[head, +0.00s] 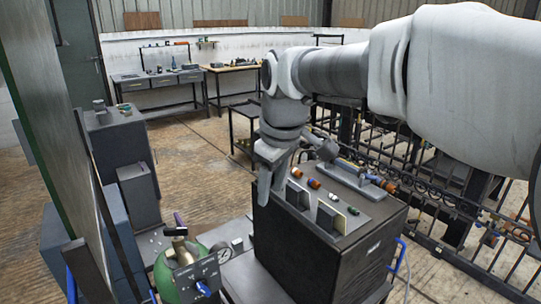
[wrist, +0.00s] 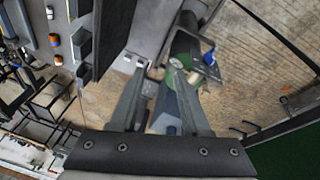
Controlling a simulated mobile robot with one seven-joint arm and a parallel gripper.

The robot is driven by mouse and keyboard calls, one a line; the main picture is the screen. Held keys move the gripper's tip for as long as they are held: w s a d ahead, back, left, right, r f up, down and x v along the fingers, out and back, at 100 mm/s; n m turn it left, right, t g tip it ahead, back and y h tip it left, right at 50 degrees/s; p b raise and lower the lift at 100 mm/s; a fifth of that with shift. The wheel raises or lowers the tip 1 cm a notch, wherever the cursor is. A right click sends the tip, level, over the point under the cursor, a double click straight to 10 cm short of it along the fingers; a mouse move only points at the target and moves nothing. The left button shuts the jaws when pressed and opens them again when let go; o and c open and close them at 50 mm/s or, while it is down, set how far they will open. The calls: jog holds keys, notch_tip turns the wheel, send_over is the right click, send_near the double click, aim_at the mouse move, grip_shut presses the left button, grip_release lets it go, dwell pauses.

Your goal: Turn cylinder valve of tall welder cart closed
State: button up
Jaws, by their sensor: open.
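The tall welder cart (head: 322,262) is a dark box unit in the lower middle of the head view. A green gas cylinder (head: 165,279) stands at its left, with a dark-capped valve (head: 176,232) on top and a blue knob (head: 203,289) on a plate in front. My gripper (head: 270,187) hangs above the cart's left edge, to the right of and above the cylinder. In the wrist view my gripper (wrist: 158,76) is open and empty between its fingers. The green cylinder (wrist: 183,46) with gauge and blue knob (wrist: 209,57) lies just beyond the right finger. The valve cannot be made out clearly there.
A round gauge (head: 225,255) sits between cylinder and cart. A tall board (head: 62,125) and grey cabinets (head: 122,148) stand at the left. Metal railings (head: 440,180) stand at the right. Open floor (head: 190,165) lies behind the cylinder; workbenches line the back wall.

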jog(key=w+a+n+g+y+p, duration=0.15)
jog(key=w+a+n, duration=0.3)
jog(key=a, duration=0.45)
jog(key=n+g+y+p, duration=0.2)
jog(key=n+p, duration=0.1)
jog(key=n, duration=0.1)
send_near(175, 229)
jog(key=shift+h, duration=0.25)
jog(key=x, duration=0.8)
jog(key=shift+w+a+f+p, duration=0.1)
jog(key=shift+a+f+p, duration=0.2)
grip_shut()
